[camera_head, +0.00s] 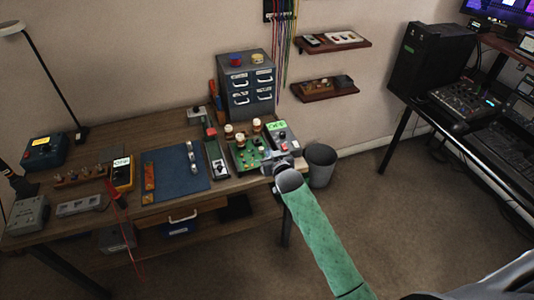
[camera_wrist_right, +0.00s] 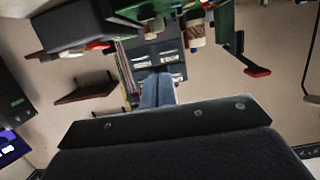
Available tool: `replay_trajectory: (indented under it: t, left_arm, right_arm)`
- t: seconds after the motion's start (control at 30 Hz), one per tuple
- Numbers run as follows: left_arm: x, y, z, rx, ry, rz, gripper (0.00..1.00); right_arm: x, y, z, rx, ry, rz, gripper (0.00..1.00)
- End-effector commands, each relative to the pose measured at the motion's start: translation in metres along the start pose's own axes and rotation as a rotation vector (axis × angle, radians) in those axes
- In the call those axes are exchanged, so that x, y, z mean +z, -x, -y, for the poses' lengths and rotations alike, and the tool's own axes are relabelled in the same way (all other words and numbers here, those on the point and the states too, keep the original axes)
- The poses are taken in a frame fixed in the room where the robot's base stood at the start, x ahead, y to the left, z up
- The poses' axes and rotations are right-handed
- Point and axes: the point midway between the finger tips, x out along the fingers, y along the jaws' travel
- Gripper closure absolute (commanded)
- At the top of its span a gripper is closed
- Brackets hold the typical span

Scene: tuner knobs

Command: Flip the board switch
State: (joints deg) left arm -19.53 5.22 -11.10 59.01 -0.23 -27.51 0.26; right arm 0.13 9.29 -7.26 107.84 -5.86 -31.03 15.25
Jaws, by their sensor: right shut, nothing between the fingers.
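A green circuit board (camera_head: 249,156) lies near the right end of the workbench, with several brown-and-cream knobs standing on and behind it. Small parts on it are too small to tell apart, so I cannot single out its switch. A grey box (camera_head: 286,139) with a green display reading OFF stands just right of the board. My right gripper (camera_head: 268,162) is shut and empty at the board's front right corner, partly covering it; I cannot tell whether it touches. My left gripper is not in view.
A grey drawer cabinet (camera_head: 249,84) stands behind the board. A narrow panel with a switch (camera_head: 217,160) and a blue mat (camera_head: 176,172) lie to the left. A bin (camera_head: 320,166) stands right of the bench. Cables hang beside the wall shelves (camera_head: 325,90).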

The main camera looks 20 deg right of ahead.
Motion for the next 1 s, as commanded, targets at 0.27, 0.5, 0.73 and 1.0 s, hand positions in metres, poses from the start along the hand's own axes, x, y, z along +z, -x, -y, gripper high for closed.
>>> replay_trajectory:
  t: [0.27,0.5,0.73,1.0]
  left_arm:
    - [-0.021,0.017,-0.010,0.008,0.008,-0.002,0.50]
    - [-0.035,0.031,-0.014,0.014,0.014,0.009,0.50]
    - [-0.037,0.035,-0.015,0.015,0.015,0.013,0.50]
    - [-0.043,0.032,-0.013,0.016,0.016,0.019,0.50]
  right_arm:
    - [-0.002,0.040,0.000,-0.001,0.000,0.000,1.00]
    - [-0.007,0.062,0.000,-0.001,0.000,0.000,1.00]
    - [-0.009,0.067,0.000,0.000,0.000,0.000,1.00]
    - [-0.009,0.067,0.000,0.000,0.000,0.000,1.00]
